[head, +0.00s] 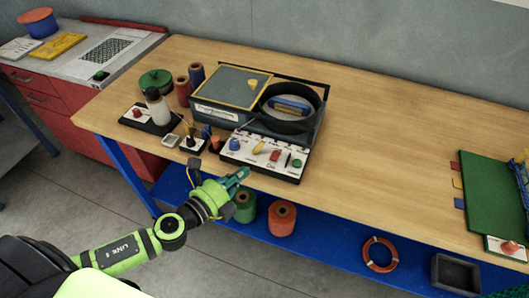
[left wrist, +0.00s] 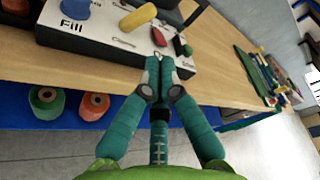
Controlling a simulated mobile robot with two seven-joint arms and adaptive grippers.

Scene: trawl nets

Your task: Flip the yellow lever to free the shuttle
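The yellow lever (head: 259,147) sits on a white sloped control panel (head: 248,160), between a blue knob (head: 235,144) and a red rocker (head: 275,155). It also shows in the left wrist view (left wrist: 138,17), near the top edge, tilted. A blue piece (head: 291,104), perhaps the shuttle, lies inside a dark round ring (head: 318,101) on the machine. My left gripper (head: 243,173) is in front of the panel's lower edge, apart from the lever. Its fingers are together and empty in the left wrist view (left wrist: 158,66). My right gripper is not in view.
A bottle on a black base (head: 158,108), thread spools (head: 183,91) and small switch blocks stand left of the panel. Spools (head: 282,217) and an orange ring (head: 380,254) are on the blue shelf below.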

